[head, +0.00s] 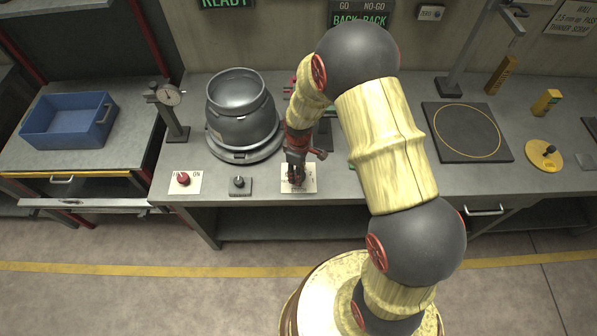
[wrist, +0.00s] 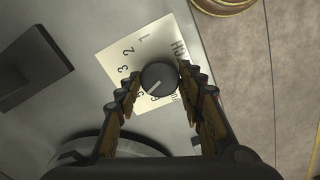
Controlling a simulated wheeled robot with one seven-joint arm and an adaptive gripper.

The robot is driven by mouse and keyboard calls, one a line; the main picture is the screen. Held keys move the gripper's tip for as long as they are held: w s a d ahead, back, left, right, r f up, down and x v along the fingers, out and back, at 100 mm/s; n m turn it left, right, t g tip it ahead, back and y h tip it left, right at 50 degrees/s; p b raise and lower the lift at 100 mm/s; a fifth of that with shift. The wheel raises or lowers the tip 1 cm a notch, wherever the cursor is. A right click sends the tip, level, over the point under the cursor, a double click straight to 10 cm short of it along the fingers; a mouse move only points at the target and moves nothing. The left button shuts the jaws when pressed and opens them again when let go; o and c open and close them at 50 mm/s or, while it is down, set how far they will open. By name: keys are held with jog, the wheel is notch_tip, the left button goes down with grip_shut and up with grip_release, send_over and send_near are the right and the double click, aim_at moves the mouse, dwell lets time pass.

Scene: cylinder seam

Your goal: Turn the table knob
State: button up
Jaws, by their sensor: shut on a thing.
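A dark round knob (wrist: 159,76) sits on a white dial plate (wrist: 118,62) with printed numbers, fixed to the grey workbench. A pale pointer line on the knob points to the lower left in the wrist view, towards the partly hidden higher numbers. My gripper (wrist: 161,82) is shut on the knob, with one finger on each side of it. In the head view my gripper (head: 296,180) points down over the dial plate (head: 309,187) at the bench's front edge. It hides most of the knob there.
A black mat (head: 467,132) and a yellow disc (head: 540,157) lie right.

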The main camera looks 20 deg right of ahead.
jog(key=shift+n, duration=0.6)
jog(key=o, duration=1.1)
jog(key=shift+o, duration=0.3)
notch_tip(320, 180, up, 12)
dwell(1.5)
